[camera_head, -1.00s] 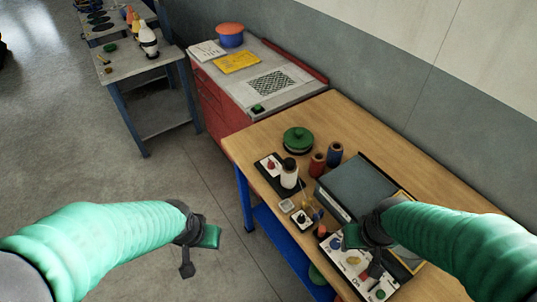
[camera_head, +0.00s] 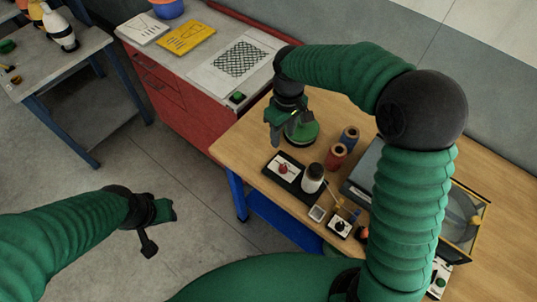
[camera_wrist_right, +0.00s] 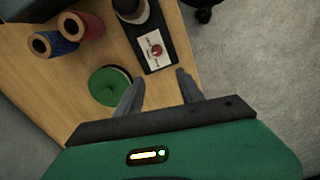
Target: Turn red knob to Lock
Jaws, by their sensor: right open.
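The red knob (camera_head: 283,168) sits on a white plate on a black base (camera_head: 296,186) near the left end of the wooden bench. It also shows in the right wrist view as a red knob (camera_wrist_right: 156,49) on its white plate. My right gripper (camera_head: 284,138) hangs above the bench, just behind the knob in the head view. In the wrist view its two fingers (camera_wrist_right: 160,80) are apart and empty, with the knob beyond their tips. My left gripper (camera_head: 158,225) is over the floor, away from the bench; its jaw opening is unclear.
A green round object (camera_head: 303,130) lies beside my right gripper. Red (camera_head: 336,156) and blue (camera_head: 350,138) spools stand behind. A grey box (camera_head: 362,172) is farther right.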

